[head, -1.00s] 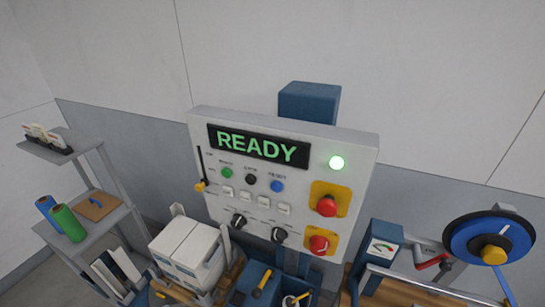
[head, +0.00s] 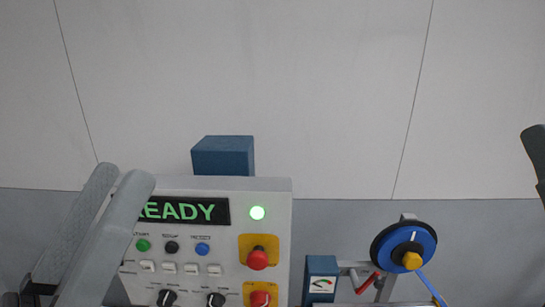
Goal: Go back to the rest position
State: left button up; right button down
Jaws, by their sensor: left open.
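My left gripper (head: 121,180) is raised in the lower left of the head view. Its two long grey fingers point up and stand a little apart, with nothing between them. They cover the left part of the control panel (head: 274,225) and the first letter of its green READY display (head: 215,211). A dark grey piece, seemingly a finger of my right gripper (head: 536,152), shows at the right edge. The rest of it is out of frame.
The upper wall area is clear.

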pick_arm(q)
jog(key=s+a+r+n+t+y, duration=0.1)
jog(key=s+a+r+t+y, duration=0.15)
jog(key=a+r+y, duration=0.4)
notch_tip(320, 180, up, 15)
jog(key=w+d+y+p, duration=0.1)
jog(key=y+p, duration=0.1)
jog(key=p, duration=1.6)
jog(key=shift+r+t+y, duration=0.2)
jog(key=shift+t+y, duration=0.15)
jog(key=shift+w, duration=0.1)
